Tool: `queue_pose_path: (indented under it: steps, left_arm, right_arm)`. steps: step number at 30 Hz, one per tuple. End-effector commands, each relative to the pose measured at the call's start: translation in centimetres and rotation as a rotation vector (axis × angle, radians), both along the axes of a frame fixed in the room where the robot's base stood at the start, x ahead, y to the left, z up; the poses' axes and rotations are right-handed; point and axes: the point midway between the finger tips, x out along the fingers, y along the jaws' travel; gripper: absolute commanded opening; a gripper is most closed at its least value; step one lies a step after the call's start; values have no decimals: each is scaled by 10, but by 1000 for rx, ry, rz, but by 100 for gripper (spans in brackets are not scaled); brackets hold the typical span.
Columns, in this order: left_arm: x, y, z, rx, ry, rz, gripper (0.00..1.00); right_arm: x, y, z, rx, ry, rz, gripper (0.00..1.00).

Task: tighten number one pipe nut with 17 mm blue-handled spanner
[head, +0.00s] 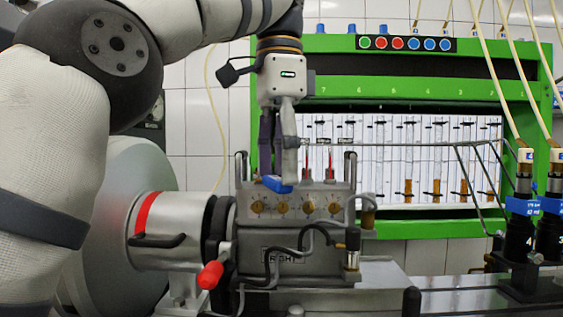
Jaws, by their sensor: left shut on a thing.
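My left gripper (278,172) points down over the top of the grey pump (296,262) at the centre of the head view. It is shut on a small blue piece (277,185), which looks like the handle of the blue-handled spanner. The blue piece lies at the pump's upper front edge, above a row of round brass-coloured ports. The spanner's metal end and size mark cannot be made out. The pipe nuts are too small to tell apart, and the fingers hide part of the pump top. My right gripper is not in view.
A green test bench (410,229) with a row of glass tubes stands behind the pump. Two upright rods with red parts rise from the pump top. A red-knobbed lever (210,275) sticks out at lower left. Black injectors (519,238) with pale hoses stand at right.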

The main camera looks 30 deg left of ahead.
Motion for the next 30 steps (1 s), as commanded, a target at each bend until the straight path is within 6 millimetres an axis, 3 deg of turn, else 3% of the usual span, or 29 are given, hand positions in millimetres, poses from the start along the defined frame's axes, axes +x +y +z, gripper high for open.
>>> queue_pose_path:
  steps: [30]
  left_arm:
    - [1,5,2,2,-11,-27,23]
  right_arm:
    - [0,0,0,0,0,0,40]
